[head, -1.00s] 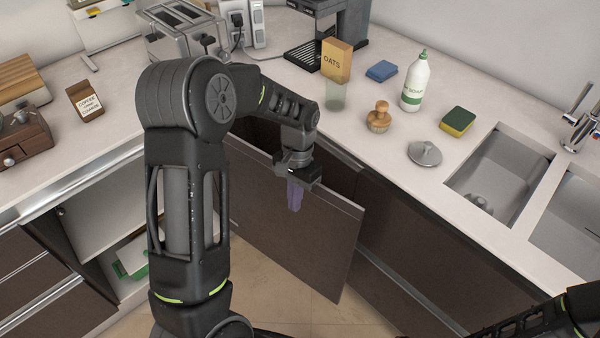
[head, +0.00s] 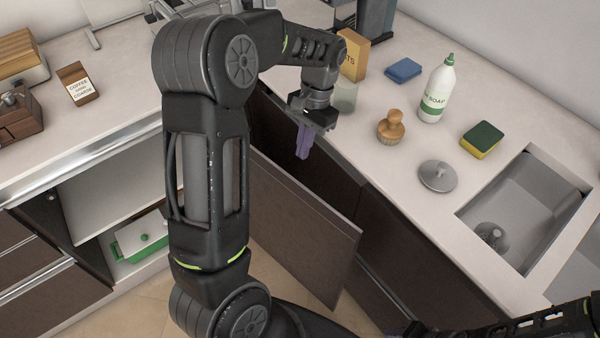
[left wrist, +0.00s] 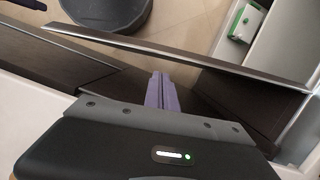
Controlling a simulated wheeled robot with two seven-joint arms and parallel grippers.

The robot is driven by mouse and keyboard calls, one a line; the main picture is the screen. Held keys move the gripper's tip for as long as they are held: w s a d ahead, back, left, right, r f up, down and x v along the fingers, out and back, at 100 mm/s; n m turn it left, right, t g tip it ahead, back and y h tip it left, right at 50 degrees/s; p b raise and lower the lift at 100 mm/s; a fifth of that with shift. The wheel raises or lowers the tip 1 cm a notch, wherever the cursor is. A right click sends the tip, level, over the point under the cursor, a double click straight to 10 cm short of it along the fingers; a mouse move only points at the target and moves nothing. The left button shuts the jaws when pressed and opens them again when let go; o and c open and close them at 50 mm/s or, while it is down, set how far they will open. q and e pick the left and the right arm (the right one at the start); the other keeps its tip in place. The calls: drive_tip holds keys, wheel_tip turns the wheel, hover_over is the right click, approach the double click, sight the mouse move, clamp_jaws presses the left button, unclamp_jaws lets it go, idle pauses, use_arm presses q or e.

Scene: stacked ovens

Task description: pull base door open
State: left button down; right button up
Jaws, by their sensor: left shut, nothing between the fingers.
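The base door (head: 300,228) is a dark brown panel that stands swung out from the cabinet under the counter. In the left wrist view its long top edge (left wrist: 190,59) crosses the upper part. My left gripper (head: 303,152) is shut and empty, with purple fingers pointing down. It is on the inner side of the door, over the dark gap between door and cabinet. The fingers (left wrist: 161,92) show apart from the door's edge in the left wrist view. Part of my right gripper (head: 415,329) shows at the bottom edge; its jaws are unclear.
The counter (head: 400,175) above carries a soap bottle (head: 437,92), a wooden brush (head: 391,128), a metal lid (head: 438,176) and a sponge (head: 482,139), near the sink (head: 520,210). At left, an open cabinet holds a green-and-white box (head: 143,235).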

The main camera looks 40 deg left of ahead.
use_arm(q)
drive_tip(key=p+x, duration=0.1)
drive_tip(key=x, duration=0.9)
use_arm(e)
drive_tip(key=shift+r, duration=0.5)
use_arm(q)
drive_tip(key=shift+f, duration=0.1)
